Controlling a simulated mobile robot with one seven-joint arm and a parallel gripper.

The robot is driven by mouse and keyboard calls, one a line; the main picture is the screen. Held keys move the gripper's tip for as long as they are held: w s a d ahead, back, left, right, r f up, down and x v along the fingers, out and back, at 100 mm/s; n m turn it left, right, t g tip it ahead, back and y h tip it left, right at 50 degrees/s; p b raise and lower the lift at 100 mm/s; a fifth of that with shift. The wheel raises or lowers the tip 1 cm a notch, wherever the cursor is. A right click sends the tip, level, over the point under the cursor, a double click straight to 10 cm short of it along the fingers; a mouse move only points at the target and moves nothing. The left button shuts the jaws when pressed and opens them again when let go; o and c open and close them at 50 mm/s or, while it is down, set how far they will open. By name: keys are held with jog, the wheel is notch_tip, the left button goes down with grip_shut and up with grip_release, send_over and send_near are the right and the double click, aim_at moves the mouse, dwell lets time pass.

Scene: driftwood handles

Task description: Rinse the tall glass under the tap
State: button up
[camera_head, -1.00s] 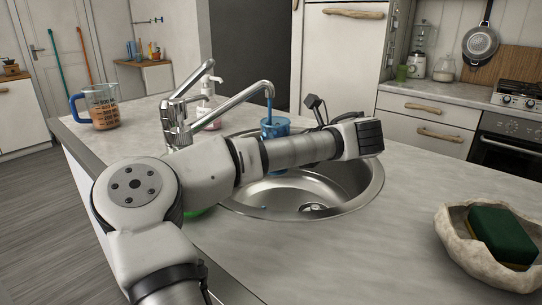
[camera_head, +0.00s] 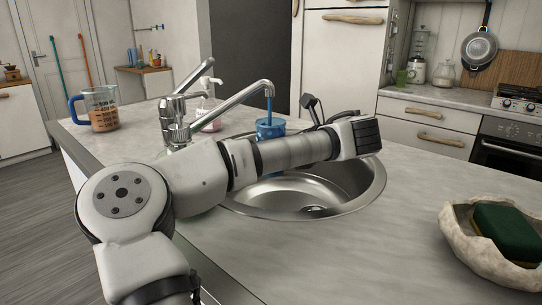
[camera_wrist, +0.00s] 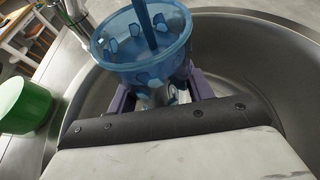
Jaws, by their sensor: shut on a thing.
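The tall glass (camera_head: 270,129) is blue and see-through with a bluish pattern. It is under the tap (camera_head: 236,98), and a blue stream of water runs from the spout into its mouth. In the wrist view the glass (camera_wrist: 140,45) stands over the sink with the stream entering it. My gripper (camera_wrist: 165,95) is shut on the glass below its rim; purple finger parts show on both sides. In the head view my arm hides the gripper and the lower glass.
The round steel sink (camera_head: 357,195) is under the glass. A green cup-like thing (camera_wrist: 27,105) stands on the counter beside the sink. A soap bottle (camera_head: 207,105), a measuring jug (camera_head: 101,108) and a stone dish (camera_head: 462,243) with a green sponge (camera_head: 506,232) stand on the counter.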

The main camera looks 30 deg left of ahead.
jog(key=shift+s+d+f+b, duration=0.1)
jog(key=shift+s+d+b, duration=0.45)
jog(key=shift+d+b, duration=0.5)
jog(key=shift+s+d+r+b, duration=0.25)
jog(key=shift+s+d+b, duration=0.55)
jog(key=shift+b, duration=0.15)
jog(key=shift+a, duration=0.1)
jog(key=p, duration=0.1)
jog(key=w+a+p, duration=0.1)
jog(key=a+p, duration=0.1)
jog(key=shift+w+a+r, duration=0.25)
jog(key=shift+w, duration=0.1)
jog(key=shift+w+a+f+p, duration=0.15)
jog(key=shift+w+a+p, duration=0.4)
jog(key=shift+p, duration=0.2)
jog(key=shift+w+d+f, duration=0.15)
jog(key=shift+d, duration=0.05)
